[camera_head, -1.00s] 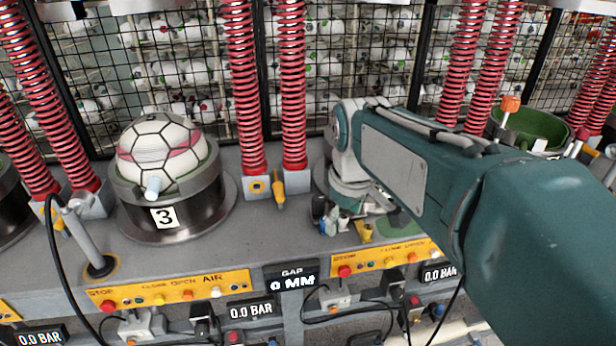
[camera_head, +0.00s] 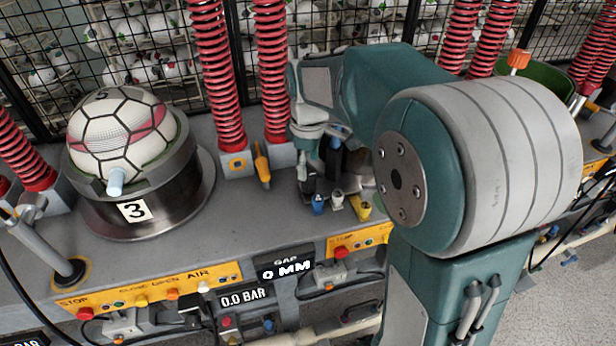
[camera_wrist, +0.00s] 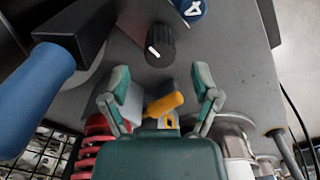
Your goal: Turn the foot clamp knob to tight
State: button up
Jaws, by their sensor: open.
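An orange knob (camera_wrist: 165,104) with a long grip stands on a grey block beside the red spring column in the wrist view. A similar orange knob (camera_head: 262,165) shows at the springs' foot in the head view. A black round knob (camera_wrist: 160,45) with a white pointer mark stands on the grey deck farther up the wrist view. I cannot tell from any label which one is the foot clamp knob. My gripper (camera_wrist: 162,92) is open, its two teal fingers apart. The orange knob shows between them, with no clear contact. In the head view my arm hides much of the gripper.
A blue handle (camera_wrist: 37,98) on a black arm is close at the wrist view's left. Red springs (camera_head: 270,70) rise behind. Orange button panels (camera_head: 150,290) line the front.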

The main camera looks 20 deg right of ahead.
aim_at(308, 175)
jog(key=shift+f, duration=2.35)
grip_shut()
